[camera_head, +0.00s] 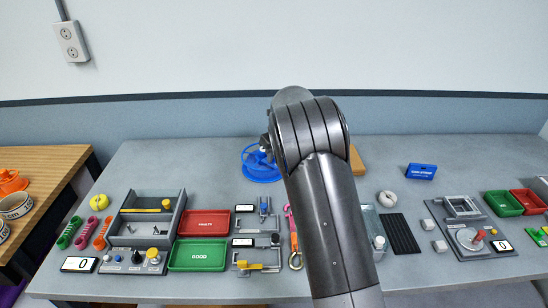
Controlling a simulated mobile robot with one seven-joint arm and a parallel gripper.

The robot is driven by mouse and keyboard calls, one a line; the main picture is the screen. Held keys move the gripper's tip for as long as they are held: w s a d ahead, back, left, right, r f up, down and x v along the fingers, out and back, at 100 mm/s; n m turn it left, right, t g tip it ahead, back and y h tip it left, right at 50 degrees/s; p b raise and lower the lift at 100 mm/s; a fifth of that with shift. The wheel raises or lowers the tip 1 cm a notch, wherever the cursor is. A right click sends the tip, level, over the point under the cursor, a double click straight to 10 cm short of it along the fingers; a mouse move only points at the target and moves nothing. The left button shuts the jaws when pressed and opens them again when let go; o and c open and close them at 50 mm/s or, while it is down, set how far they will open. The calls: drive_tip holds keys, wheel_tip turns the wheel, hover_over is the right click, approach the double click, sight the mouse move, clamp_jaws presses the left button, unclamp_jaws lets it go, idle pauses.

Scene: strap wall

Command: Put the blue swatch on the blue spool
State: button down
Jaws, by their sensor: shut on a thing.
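A round blue thing with spoke-like openings (262,176), likely the blue spool, lies on the grey table left of my arm. My arm covers its right side. A small grey part of my wrist shows just above it. My gripper itself is hidden behind my arm, so its jaws and anything in them do not show. I cannot make out the blue swatch. A blue block with white lettering (421,171) stands at the back right of the table.
A red tray (205,223) and a green tray (197,255) lie left of my arm, beside a grey bin (134,228). A grey fixture (466,240) and small trays (503,204) are at the right. The back left of the table is clear.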

drive_tip(key=shift+f, duration=0.5)
drive_tip(key=shift+f, duration=0.15)
drive_tip(key=c, duration=1.4)
unclamp_jaws()
drive_tip(key=shift+o, duration=0.2)
